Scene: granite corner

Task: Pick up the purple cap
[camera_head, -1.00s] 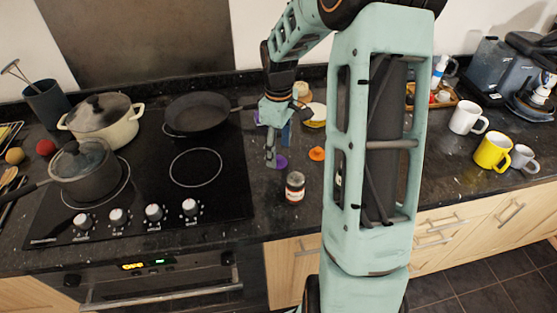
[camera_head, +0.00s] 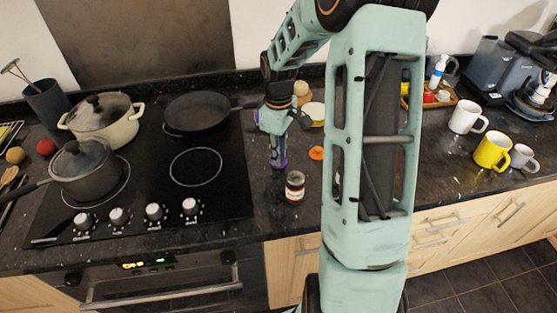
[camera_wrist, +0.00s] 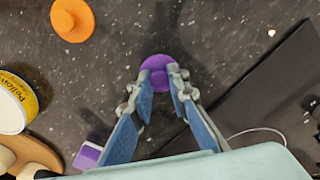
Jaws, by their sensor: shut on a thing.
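The purple cap (camera_wrist: 156,65) lies on the dark granite counter between my fingertips in the wrist view. It also shows in the head view (camera_head: 280,165), just right of the black cooktop, partly covered by my fingers. My gripper (camera_wrist: 160,83) reaches down onto it and is shut on it, the fingers on either side of its raised middle. My gripper shows in the head view too (camera_head: 277,162), pointing down at counter level. No gap between cap and counter can be made out.
An orange cap (camera_wrist: 72,20) lies near the purple one. A small labelled jar (camera_head: 295,187) stands in front of my gripper. A yellow-labelled tin (camera_wrist: 14,102) and a purple-and-white item (camera_wrist: 88,156) are close by. The cooktop (camera_head: 225,200) with pots is to the left.

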